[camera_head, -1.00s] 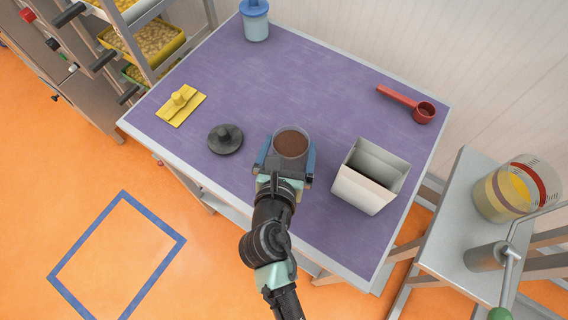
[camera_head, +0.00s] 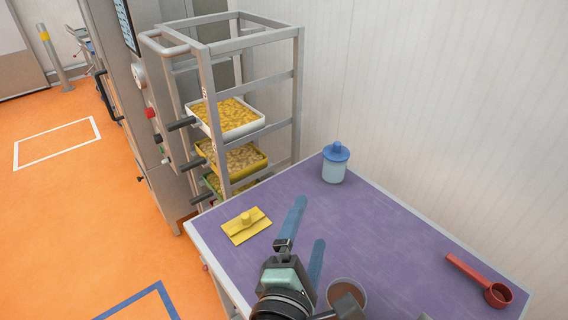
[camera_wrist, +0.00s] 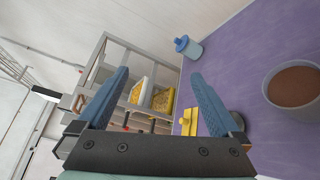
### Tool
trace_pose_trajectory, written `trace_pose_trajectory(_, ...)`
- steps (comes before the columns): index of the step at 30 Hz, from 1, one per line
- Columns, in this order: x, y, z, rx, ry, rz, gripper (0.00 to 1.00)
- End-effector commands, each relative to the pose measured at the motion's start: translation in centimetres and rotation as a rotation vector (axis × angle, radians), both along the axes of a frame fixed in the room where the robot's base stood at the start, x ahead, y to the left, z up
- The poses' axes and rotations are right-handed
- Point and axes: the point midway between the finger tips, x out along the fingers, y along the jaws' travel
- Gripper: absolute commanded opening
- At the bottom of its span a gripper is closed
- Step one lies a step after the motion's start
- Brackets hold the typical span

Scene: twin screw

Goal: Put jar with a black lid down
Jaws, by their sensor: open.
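An open jar with brown contents (camera_head: 346,288) stands upright on the purple table, right beside my gripper and partly cut by the bottom edge. It also shows at the right of the wrist view (camera_wrist: 292,88), outside my fingers. My gripper (camera_head: 309,222) is open and empty, with its two blue fingers apart. In the wrist view, nothing sits between the fingers (camera_wrist: 160,76).
On the purple table (camera_head: 400,238) are a yellow lid with a knob (camera_head: 246,225), a blue-lidded jar (camera_head: 334,165) and a red scoop (camera_head: 480,279). A rack with trays (camera_head: 228,117) stands beyond the left end. The table's middle is clear.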

Motion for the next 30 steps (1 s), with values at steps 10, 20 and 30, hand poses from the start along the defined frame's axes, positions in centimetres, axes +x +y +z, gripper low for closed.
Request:
trace_pose_trajectory(10,0.2,2.7,27.4,1.219,-0.763,0.357,1.0)
trace_pose_trajectory(20,-6.7,4.1,40.3,1.827,-0.909,0.838,1.0)
trace_pose_trajectory(30,-7.2,4.2,40.9,1.867,-0.904,0.872,1.0)
